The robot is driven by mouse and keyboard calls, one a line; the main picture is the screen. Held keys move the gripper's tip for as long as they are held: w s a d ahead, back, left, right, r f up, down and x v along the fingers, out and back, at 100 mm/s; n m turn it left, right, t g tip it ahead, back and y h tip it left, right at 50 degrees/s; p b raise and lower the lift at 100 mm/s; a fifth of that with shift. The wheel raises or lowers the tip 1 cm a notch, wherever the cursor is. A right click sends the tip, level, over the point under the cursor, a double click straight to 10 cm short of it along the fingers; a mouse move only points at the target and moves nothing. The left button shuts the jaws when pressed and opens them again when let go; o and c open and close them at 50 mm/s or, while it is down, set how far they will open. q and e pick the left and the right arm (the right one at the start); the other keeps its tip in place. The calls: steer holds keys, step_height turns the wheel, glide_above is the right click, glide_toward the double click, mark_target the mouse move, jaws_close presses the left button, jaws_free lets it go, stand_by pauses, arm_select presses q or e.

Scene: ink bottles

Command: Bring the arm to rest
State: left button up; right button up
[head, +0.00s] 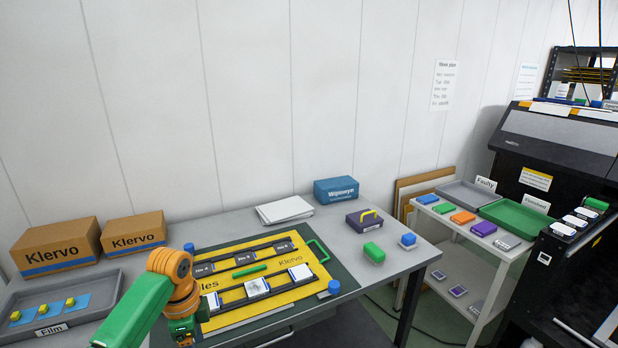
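My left arm comes in from the lower left, with a green link and an orange joint. My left gripper (186,338) hangs at the bottom edge of the head view, over the front left part of the yellow mat (215,262). Its fingers are cut off or hidden, so I cannot tell whether it is open or holds anything. My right gripper is not in view. Two dark racks with white labelled pieces lie on the mat, with a green bar (250,271) between them.
A grey Film tray (108,282) and two Klervo boxes (58,247) stand left. A green block (374,252), a purple case (364,222) and a blue Wijmwye box (336,190) stand right. A white cart (455,232) holds coloured blocks and trays beside a black machine (560,150).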

arm_select(q)
steer(key=s+f+n, duration=0.3)
steer(key=s+f, duration=0.2)
steer(key=f, duration=0.7)
steer(key=s+f+n, duration=0.4)
steer(key=f, duration=0.9)
steer(key=s+d+f+n, duration=0.1)
steer(key=s+f, duration=0.3)
steer(key=s, duration=0.5)
steer(key=s+d+f+n, duration=0.1)
steer(key=s+f, duration=0.3)
steer(key=s, duration=0.5)
steer(key=s+d+f+n+t, duration=0.1)
steer(key=s+f+n, duration=0.2)
steer(key=s, duration=0.7)
steer(key=shift+f, duration=0.5)
